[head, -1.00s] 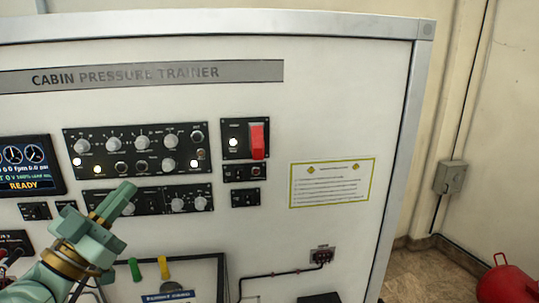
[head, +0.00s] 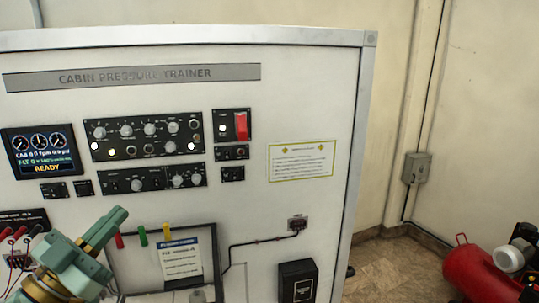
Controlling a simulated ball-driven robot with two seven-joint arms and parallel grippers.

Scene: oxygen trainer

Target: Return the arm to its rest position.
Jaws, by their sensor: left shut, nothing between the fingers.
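My left gripper (head: 104,228) shows at the lower left of the head view, pale green, pointing up and right. It is shut and empty, in front of the lower left part of the white cabin pressure trainer panel (head: 315,85). Its tip overlaps the left edge of a dark-framed board (head: 218,262); I cannot tell how far it stands from the panel. My right gripper is out of view.
The panel carries a black knob module (head: 145,136), a red guarded switch (head: 241,126) and a lit display (head: 42,151). Red and black leads (head: 18,233) are near my arm. A red tank (head: 476,272) stands on the floor at right, with bare floor (head: 385,268) beside the panel.

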